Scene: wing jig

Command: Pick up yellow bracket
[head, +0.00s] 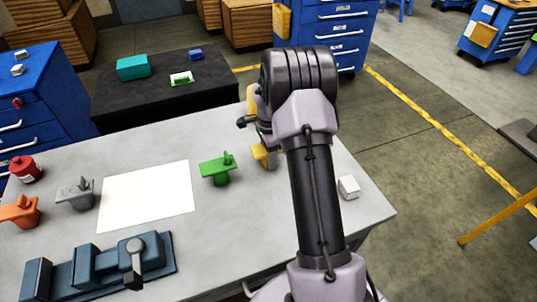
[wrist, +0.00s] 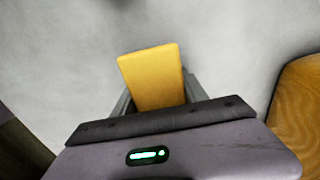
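The yellow bracket (head: 264,156) is on the grey table, right of the green bracket, and partly hidden by my arm in the head view. In the wrist view its flat yellow plate (wrist: 153,76) lies between the grey fingers of my gripper (wrist: 158,96). A finger shows close along each side of the plate. I cannot tell whether they press on it. In the head view my gripper is mostly hidden behind my wrist, at the bracket.
The green bracket (head: 217,169) stands close by on the left. A white sheet (head: 146,197), a grey bracket (head: 74,194), an orange bracket (head: 20,211) and a blue fixture (head: 98,266) are farther left. A small white block (head: 348,187) is near the right edge.

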